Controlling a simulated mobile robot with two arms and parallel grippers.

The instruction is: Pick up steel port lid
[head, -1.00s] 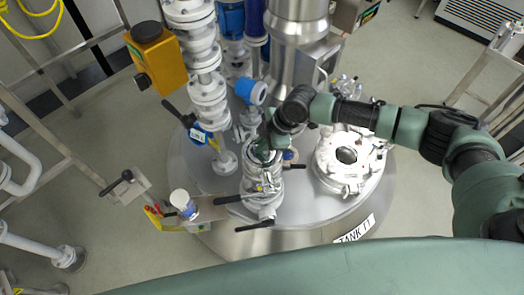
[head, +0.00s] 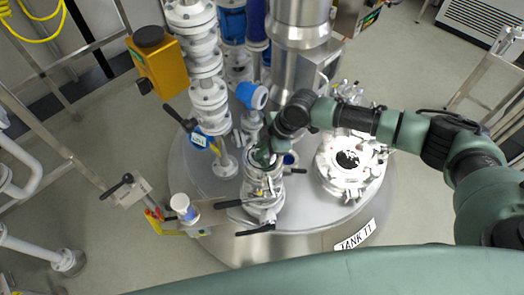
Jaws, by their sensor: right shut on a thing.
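My right gripper (head: 264,159) reaches down from the right over the steel port (head: 257,187) on the tank top. It is shut on the steel port lid, which is small in this view and mostly hidden by the gripper and wrist. I cannot tell whether the lid touches the port or is lifted off it. Clamp parts and dark handles show around the port. My left gripper is not in view.
A round flanged manway (head: 349,165) stands right of the port. White flanged piping (head: 208,92) and a steel column (head: 297,55) rise behind. A small shelf (head: 215,215) at the front left holds a white tub (head: 181,203). A yellow box (head: 158,62) stands at upper left.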

